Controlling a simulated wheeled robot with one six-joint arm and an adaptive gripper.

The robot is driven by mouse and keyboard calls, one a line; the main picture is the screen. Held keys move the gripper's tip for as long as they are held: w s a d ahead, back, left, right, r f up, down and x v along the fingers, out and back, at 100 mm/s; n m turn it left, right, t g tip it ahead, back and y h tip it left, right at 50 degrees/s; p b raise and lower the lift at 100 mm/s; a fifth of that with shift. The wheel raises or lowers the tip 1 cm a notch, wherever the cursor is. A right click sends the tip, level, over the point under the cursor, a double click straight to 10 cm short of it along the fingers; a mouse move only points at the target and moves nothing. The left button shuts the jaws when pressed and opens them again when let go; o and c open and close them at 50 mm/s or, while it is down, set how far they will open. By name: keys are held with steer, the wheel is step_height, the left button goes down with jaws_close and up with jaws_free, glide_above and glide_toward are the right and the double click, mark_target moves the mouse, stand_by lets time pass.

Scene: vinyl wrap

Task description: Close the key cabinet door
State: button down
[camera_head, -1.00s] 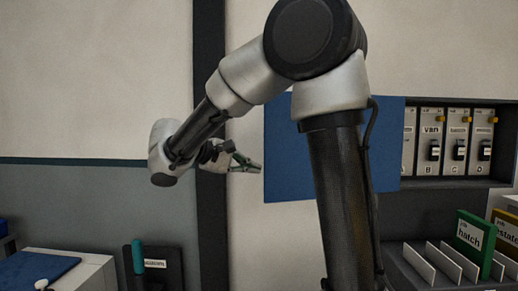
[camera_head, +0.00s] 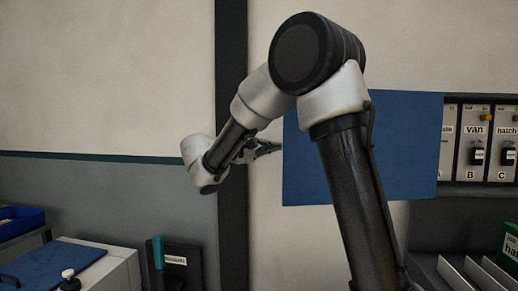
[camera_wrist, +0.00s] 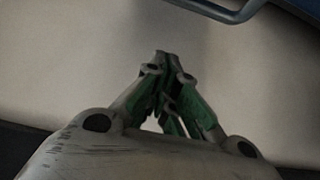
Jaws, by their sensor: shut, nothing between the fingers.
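The key cabinet (camera_head: 462,188) is on the wall at the right, with labelled key slots inside. Its blue door (camera_head: 418,150) stands open to the left, and my arm hides part of it. In the wrist view, a grey-blue handle bar (camera_wrist: 232,15) crosses the top right, beside a dark blue corner of the door (camera_wrist: 300,8). My gripper (camera_head: 278,148) is just left of the door's left edge. The green fingers come together at their tips in the wrist view (camera_wrist: 160,56), with nothing held. I cannot tell whether they touch the door.
Keys (camera_head: 478,156) hang in the cabinet. A rack with upright dividers (camera_head: 455,275) and a green "hatch" folder (camera_head: 509,250) stand below it. A white unit with a blue top (camera_head: 45,268) and a dark holder (camera_head: 186,268) are at lower left.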

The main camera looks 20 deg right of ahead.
steer(key=s, duration=0.1)
steer(key=s+d, duration=0.1)
steer(key=s, duration=0.1)
steer(key=shift+s+d, duration=0.25)
steer(key=shift+s, duration=0.05)
stand_by(0.3)
